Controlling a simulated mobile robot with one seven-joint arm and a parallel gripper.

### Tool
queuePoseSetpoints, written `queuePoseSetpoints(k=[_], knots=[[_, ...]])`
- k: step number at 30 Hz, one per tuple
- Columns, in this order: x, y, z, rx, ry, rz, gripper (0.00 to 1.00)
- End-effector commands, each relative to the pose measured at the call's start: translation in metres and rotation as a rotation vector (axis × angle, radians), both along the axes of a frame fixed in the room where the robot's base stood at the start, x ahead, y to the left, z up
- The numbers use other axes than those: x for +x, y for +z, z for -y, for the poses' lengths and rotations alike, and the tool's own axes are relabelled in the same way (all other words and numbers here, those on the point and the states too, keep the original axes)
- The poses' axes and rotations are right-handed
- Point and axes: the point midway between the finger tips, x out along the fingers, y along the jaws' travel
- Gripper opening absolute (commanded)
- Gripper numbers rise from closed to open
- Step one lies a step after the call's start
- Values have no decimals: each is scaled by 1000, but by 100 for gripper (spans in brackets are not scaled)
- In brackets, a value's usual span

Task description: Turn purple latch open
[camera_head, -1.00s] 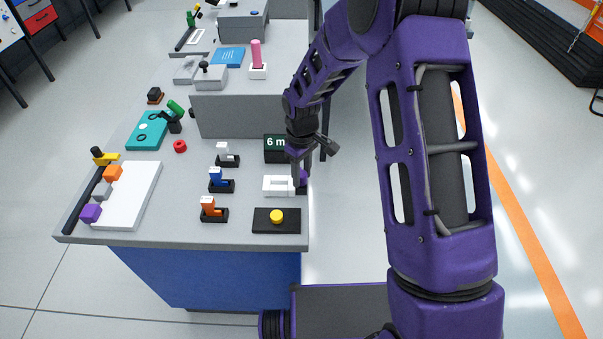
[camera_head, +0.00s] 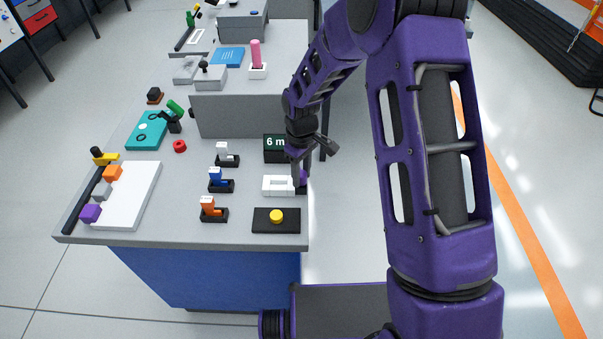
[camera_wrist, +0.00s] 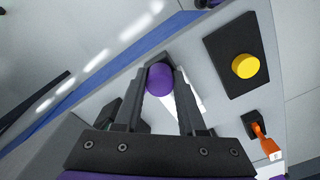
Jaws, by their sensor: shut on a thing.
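The purple latch (camera_wrist: 161,84) shows in the wrist view as a rounded purple piece between my fingertips. In the head view only a small purple part of it (camera_head: 303,176) shows at the table's right edge, on a dark base. My gripper (camera_wrist: 160,75) is shut on the purple latch from above. In the head view my gripper (camera_head: 298,172) hides most of the latch, so how far it is turned cannot be told.
A white block with a slot (camera_head: 278,186) lies just left of the latch. A black plate with a yellow button (camera_head: 276,216) is in front.

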Motion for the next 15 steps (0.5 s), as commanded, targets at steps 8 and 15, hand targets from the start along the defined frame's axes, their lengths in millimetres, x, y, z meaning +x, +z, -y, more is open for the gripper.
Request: queuePoseSetpoints(k=[8, 15], knots=[[2, 1, -2, 3, 1, 5, 0], [2, 1, -2, 4, 1, 6, 45]])
